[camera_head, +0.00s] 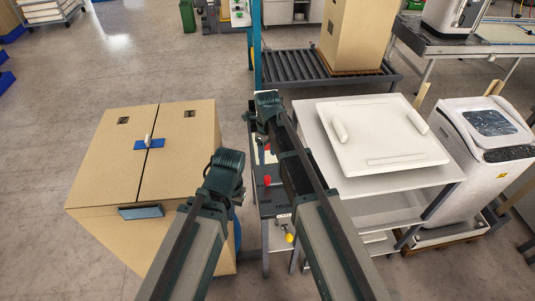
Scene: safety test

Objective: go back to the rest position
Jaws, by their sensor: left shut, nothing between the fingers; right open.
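Both of my arms reach forward from the bottom edge. My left gripper (224,168) is at the dark far end of the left arm, beside the right edge of a large cardboard box. It is shut and empty. My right gripper (267,101) is at the far end of the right arm, higher in the picture, between the box and a white table. It is open and empty. The fingers of both are too small and dark to make out clearly.
The cardboard box (105,178) with blue tape stands left. A narrow grey cart (270,199) with red and yellow knobs lies under the arms. The white table (312,122) bears a white panel (385,130). A white machine (468,170) stands right. Floor (60,90) is clear at left.

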